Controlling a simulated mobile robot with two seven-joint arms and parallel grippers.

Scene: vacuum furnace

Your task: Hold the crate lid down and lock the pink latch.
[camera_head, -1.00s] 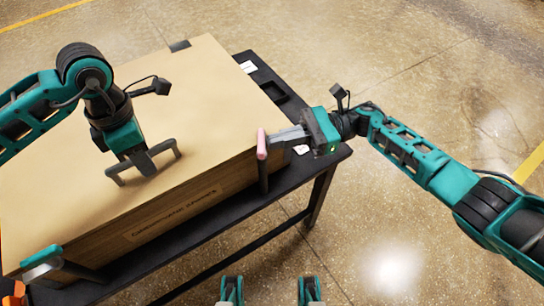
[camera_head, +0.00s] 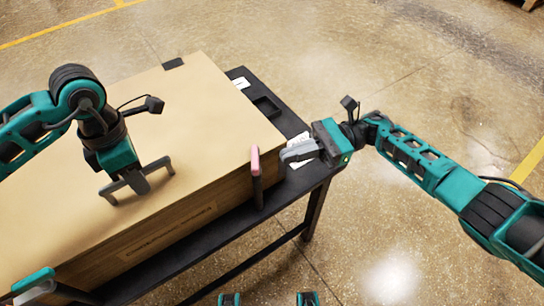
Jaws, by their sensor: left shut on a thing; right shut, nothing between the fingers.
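The wooden crate's flat tan lid (camera_head: 190,110) lies on the crate body (camera_head: 185,225), with no clear gap along the front edge. A dark handle (camera_head: 109,197) stands on the lid. My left gripper (camera_head: 138,184) is shut on the middle of this handle. The pink latch (camera_head: 256,161) is a lever with a pink grip on a dark arm, standing roughly upright against the crate's front near its right corner. My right gripper (camera_head: 285,154) is shut and empty just right of the pink grip, with a small gap apparent between them.
A second latch with a teal grip (camera_head: 34,279) is at the crate's front left, at the picture's edge. The crate rests on a black table (camera_head: 235,226) with a recessed tray (camera_head: 267,106) at right. Open floor lies right of the table.

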